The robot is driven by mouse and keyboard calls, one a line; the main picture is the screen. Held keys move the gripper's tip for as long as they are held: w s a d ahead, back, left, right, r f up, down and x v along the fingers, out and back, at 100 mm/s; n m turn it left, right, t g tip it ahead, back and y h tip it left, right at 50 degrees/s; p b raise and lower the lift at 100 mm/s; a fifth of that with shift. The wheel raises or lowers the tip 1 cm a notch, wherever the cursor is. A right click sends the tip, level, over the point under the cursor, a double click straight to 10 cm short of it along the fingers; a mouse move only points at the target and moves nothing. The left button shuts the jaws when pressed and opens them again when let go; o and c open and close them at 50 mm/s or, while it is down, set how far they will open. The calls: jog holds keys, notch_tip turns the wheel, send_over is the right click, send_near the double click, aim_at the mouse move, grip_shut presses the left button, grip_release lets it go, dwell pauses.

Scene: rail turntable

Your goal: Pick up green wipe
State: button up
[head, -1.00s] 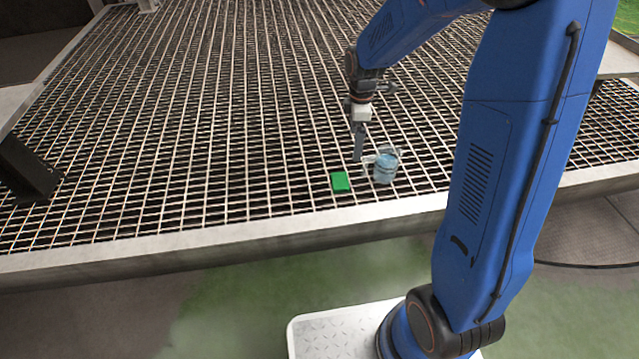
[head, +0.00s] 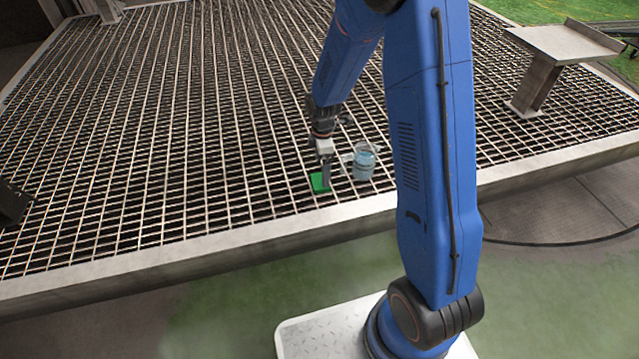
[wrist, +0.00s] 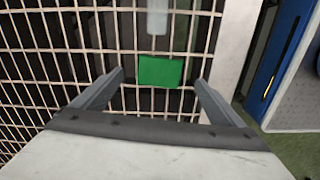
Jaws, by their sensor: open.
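The green wipe (head: 317,184) is a small flat green piece lying on the metal grating (head: 230,120), close to its front edge. My gripper (head: 326,184) points down over it in the head view and hides part of it. In the wrist view the green wipe (wrist: 161,71) lies just beyond the fingertips, roughly centred between them. My gripper (wrist: 160,80) is open there, with nothing between its fingers.
A clear bluish container (head: 364,162) stands on the grating just right of the wipe; part of a pale object (wrist: 157,18) shows beyond the wipe in the wrist view. A pale rim (head: 220,243) borders the front.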

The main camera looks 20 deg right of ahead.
aim_at(320, 183)
jog(key=shift+a+f, duration=0.15)
jog(key=shift+f, duration=2.75)
jog(key=shift+c, duration=0.7)
jog(key=c, duration=1)
